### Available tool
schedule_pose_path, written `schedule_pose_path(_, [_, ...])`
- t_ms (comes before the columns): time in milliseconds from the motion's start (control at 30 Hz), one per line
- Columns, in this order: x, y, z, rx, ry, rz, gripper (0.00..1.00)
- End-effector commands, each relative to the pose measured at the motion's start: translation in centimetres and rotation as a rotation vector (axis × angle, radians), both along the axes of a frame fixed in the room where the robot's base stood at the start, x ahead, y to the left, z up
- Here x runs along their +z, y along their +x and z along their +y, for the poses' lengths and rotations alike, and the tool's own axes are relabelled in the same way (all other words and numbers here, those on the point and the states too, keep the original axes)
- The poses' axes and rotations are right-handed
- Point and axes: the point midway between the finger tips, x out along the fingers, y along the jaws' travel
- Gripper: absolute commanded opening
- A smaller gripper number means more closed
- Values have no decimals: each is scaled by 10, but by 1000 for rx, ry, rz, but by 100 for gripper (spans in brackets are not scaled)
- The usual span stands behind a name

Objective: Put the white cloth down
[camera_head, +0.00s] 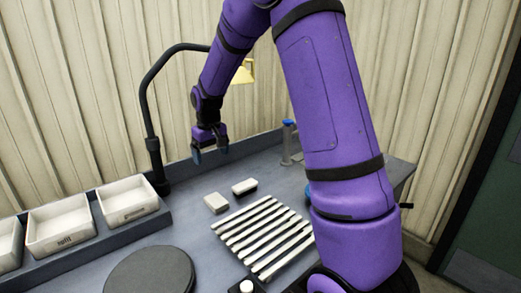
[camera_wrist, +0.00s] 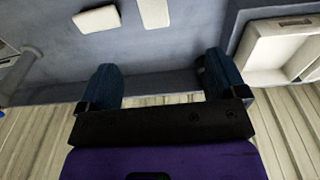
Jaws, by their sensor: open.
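My gripper (camera_head: 209,150) is open and empty above the back of the grey bench, pointing down. In the wrist view its two blue fingers stand wide apart (camera_wrist: 159,70) with only bench and wall between them. Two small pale pieces lie on the bench, apart from the fingers. One is a flat off-white folded piece (camera_head: 216,203), which looks like the cloth and also shows in the wrist view (camera_wrist: 154,13). The other is a whiter block with a dark underside (camera_head: 244,185), also in the wrist view (camera_wrist: 97,19). I cannot tell for certain which is cloth.
A row of white slats (camera_head: 262,236) lies in front of the pale pieces. White trays (camera_head: 62,226) stand at the left on a raised ledge. A black lamp arm (camera_head: 149,110) rises behind. A round dark disc (camera_head: 150,272) is in front. A blue-capped cylinder (camera_head: 288,140) stands at the back.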

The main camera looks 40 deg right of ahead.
Motion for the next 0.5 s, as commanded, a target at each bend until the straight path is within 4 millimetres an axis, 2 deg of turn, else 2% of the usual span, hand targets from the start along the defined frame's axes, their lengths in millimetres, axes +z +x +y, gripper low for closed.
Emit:
schedule_pose_path(33, [20, -13, 5, 1, -4, -21, 91])
schedule_pose_path(200, [72, -57, 21, 3, -12, -76, 91])
schedule_pose_path(500, [139, -147, 45, 2, -14, -174, 91])
